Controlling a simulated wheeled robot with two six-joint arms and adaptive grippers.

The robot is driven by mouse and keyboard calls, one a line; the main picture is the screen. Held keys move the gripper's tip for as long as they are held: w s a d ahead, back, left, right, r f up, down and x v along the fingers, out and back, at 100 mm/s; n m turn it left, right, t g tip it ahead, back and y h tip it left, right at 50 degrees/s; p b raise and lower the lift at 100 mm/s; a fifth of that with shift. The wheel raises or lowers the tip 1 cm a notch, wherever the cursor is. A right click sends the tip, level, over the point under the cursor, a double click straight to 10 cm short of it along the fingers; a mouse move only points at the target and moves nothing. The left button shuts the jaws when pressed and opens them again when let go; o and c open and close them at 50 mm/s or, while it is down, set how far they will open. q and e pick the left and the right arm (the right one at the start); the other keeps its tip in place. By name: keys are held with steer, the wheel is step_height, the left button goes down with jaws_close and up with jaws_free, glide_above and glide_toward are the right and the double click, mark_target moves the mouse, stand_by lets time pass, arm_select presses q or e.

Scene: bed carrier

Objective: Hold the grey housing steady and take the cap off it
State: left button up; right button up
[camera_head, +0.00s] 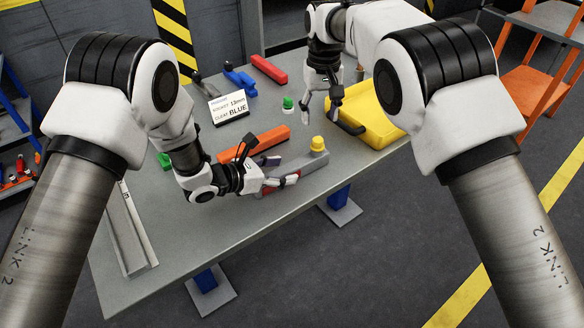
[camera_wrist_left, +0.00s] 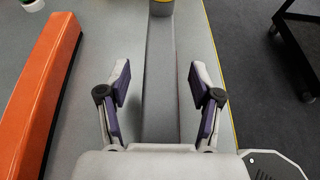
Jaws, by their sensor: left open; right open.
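The grey housing (camera_head: 302,164) lies along the front edge of the table. The yellow cap (camera_head: 318,143) sits on its far right end. My left gripper (camera_head: 290,179) is open at the near part of the housing. In the left wrist view the grey housing (camera_wrist_left: 160,60) runs between the open, dark-padded fingers, with a gap on each side. The yellow cap (camera_wrist_left: 161,2) is cut off at the top edge there. My right gripper (camera_head: 322,103) points down, open and empty, beyond the cap and left of the yellow tray.
A yellow tray (camera_head: 352,95) stands at right. An orange bar (camera_head: 255,143) lies left of the housing and shows in the wrist view (camera_wrist_left: 45,90). A green-and-white piece (camera_head: 288,103), a sign (camera_head: 230,108), a blue tool (camera_head: 238,78) and a red bar (camera_head: 268,69) lie farther back.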

mark_target(318, 140)
arm_select(q)
jaws_close()
arm_select(e)
steer(key=shift+o, duration=0.8)
steer(key=shift+r, duration=0.1)
step_height(318, 140, down, 8)
steer(key=m, duration=0.4)
steer(key=shift+s+m, duration=0.1)
steer(key=shift+m, duration=0.3)
arm_select(q)
steer(key=shift+s, duration=0.1)
arm_select(e)
jaws_close()
steer(key=shift+r, duration=0.15)
steer(key=shift+r, duration=1.1)
